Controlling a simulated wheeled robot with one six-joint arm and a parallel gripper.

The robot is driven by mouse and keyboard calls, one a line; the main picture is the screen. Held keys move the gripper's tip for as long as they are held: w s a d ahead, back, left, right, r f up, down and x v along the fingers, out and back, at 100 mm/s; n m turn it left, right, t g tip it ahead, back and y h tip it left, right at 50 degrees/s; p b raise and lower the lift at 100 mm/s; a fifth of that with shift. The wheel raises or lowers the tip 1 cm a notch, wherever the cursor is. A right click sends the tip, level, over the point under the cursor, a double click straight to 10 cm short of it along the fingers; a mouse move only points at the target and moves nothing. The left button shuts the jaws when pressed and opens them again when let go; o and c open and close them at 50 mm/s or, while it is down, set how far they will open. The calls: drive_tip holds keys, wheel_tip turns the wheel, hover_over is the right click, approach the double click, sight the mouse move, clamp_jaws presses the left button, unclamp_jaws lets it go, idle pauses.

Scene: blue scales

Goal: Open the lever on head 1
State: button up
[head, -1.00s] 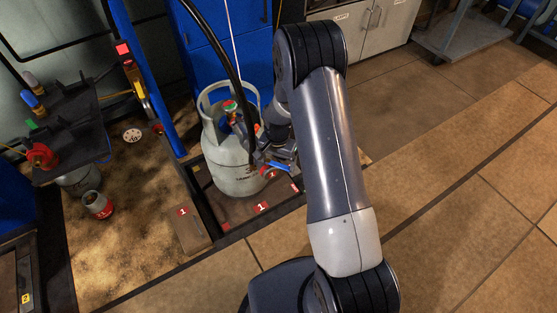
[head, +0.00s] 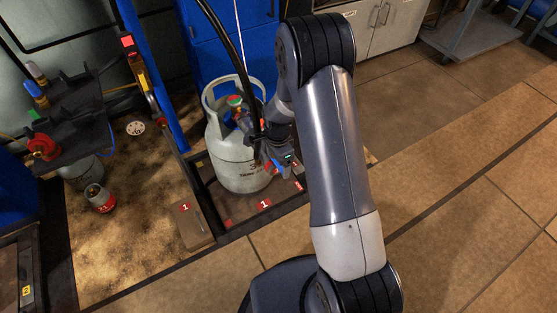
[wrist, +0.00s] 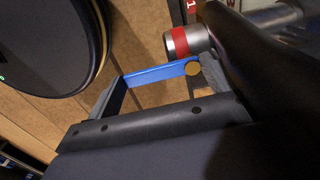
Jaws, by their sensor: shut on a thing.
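The blue lever (wrist: 160,74) spans between the two fingers of my gripper (wrist: 162,88) in the wrist view, and the gripper is shut on it. A silver cylindrical fitting with a red band (wrist: 183,41) lies just beyond the lever. In the head view my gripper (head: 275,158) is at the right side of the grey gas cylinder (head: 232,170), by the blue lever (head: 273,168). The filling head is mostly hidden there by my wrist and a black hose (head: 238,70). I cannot tell the lever's exact angle.
The cylinder stands on a scale platform with red number 1 labels (head: 264,203). A blue post (head: 160,80) and a dark rack with valves (head: 60,125) stand to the left. A small grey and red canister (head: 98,198) is on the floor. Open tiled floor (head: 480,190) lies right.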

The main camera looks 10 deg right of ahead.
drive_tip(key=shift+w+r, duration=0.1)
drive_tip(key=shift+w, duration=0.05)
drive_tip(key=o, duration=1.3)
drive_tip(key=shift+r, duration=0.15)
